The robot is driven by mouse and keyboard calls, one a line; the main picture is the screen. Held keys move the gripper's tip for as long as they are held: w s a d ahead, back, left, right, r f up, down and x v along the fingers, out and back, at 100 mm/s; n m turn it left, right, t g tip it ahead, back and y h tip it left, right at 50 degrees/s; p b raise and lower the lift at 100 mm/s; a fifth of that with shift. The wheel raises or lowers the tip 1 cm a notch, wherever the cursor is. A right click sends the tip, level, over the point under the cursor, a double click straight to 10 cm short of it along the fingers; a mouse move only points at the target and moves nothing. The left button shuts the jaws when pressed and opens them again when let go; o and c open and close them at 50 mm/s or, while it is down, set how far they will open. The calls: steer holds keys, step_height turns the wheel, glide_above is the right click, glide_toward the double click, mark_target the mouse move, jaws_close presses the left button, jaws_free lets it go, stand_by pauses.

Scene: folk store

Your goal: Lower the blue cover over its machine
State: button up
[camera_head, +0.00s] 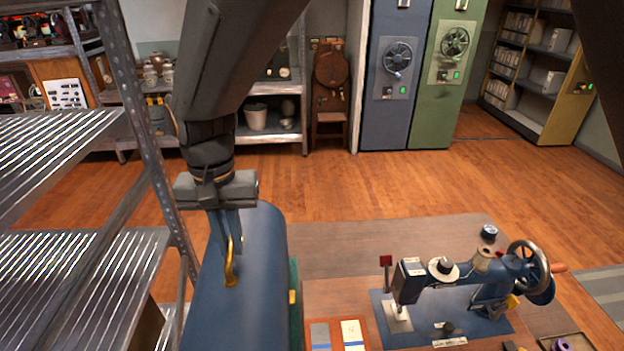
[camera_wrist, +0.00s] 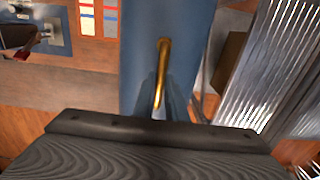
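The blue cover (camera_head: 240,295) stands at the lower centre-left of the head view, with a rounded top and a brass handle (camera_head: 231,265). The sewing machine (camera_head: 490,285) sits uncovered on its blue base to the right, apart from the cover. My gripper (camera_head: 228,238) points down at the handle, its fingertips at the handle's upper end. In the wrist view the handle (camera_wrist: 162,65) runs in line with the fingers (camera_wrist: 160,100), against the blue cover (camera_wrist: 137,35). Whether the fingers are closed on it is unclear. The cover's lower part is out of frame.
A metal shelf rack (camera_head: 60,260) stands close on the left of the cover. Sample cards (camera_head: 352,335) lie on the table (camera_head: 340,290) between cover and machine. A small tray (camera_head: 566,342) is at the lower right. Wooden floor (camera_head: 400,185) is open behind.

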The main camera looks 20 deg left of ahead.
jaws_close()
step_height(320, 180, up, 28)
steer(key=p, duration=0.9)
stand_by(1.9)
